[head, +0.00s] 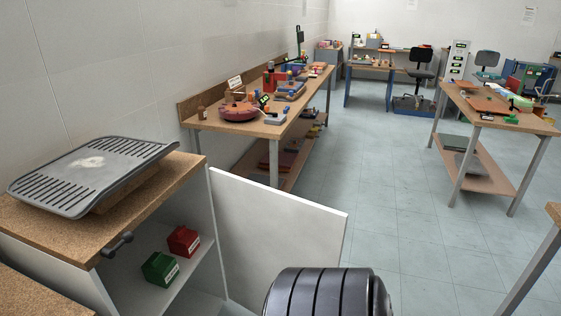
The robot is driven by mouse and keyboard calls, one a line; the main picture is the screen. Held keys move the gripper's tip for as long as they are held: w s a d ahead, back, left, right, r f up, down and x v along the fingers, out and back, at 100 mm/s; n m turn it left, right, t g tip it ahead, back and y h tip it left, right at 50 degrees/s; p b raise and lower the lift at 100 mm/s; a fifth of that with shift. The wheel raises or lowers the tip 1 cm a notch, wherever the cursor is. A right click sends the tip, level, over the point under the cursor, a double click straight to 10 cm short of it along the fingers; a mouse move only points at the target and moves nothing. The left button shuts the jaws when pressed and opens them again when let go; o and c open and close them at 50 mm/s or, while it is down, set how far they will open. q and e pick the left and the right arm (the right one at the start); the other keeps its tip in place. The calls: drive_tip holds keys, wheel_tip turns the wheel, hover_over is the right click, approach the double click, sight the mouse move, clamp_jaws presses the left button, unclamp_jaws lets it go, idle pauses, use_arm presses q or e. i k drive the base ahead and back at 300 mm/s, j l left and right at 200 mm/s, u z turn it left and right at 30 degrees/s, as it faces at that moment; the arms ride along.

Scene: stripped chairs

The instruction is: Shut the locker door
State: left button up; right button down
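The locker (211,240) stands at the lower left, with a white body and a brown cork-like top. Its white door (285,228) stands wide open, reaching from the locker's right side toward the middle of the view. A red block (183,241) and a green block (160,268) with pale labels sit on a shelf inside. A dark bar handle (117,244) shows just below the front edge of the top. Neither of my grippers is in view.
A grey slotted tray-like panel (95,172) lies on the locker top. A dark ribbed rounded shape (325,293) fills the bottom centre, close to the door. A cluttered workbench (232,126) stands behind, another (483,122) at right. The tiled floor (385,205) between is clear.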

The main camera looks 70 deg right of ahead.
sight(264, 230)
drive_tip(key=k+l, duration=0.2)
drive_tip(key=l, duration=0.3)
drive_tip(key=k+l, duration=0.2)
drive_tip(key=l, duration=0.3)
drive_tip(key=k+l, duration=0.2)
drive_tip(key=l, duration=0.3)
drive_tip(key=k+l, duration=0.15)
drive_tip(key=l, duration=0.35)
drive_tip(key=k+l, duration=0.2)
drive_tip(key=l, duration=0.3)
drive_tip(key=k+l, duration=0.2)
drive_tip(key=l, duration=0.3)
drive_tip(key=k+l, duration=0.2)
drive_tip(key=l, duration=0.3)
drive_tip(key=k+l, duration=0.2)
drive_tip(key=l, duration=0.3)
drive_tip(key=z, duration=0.05)
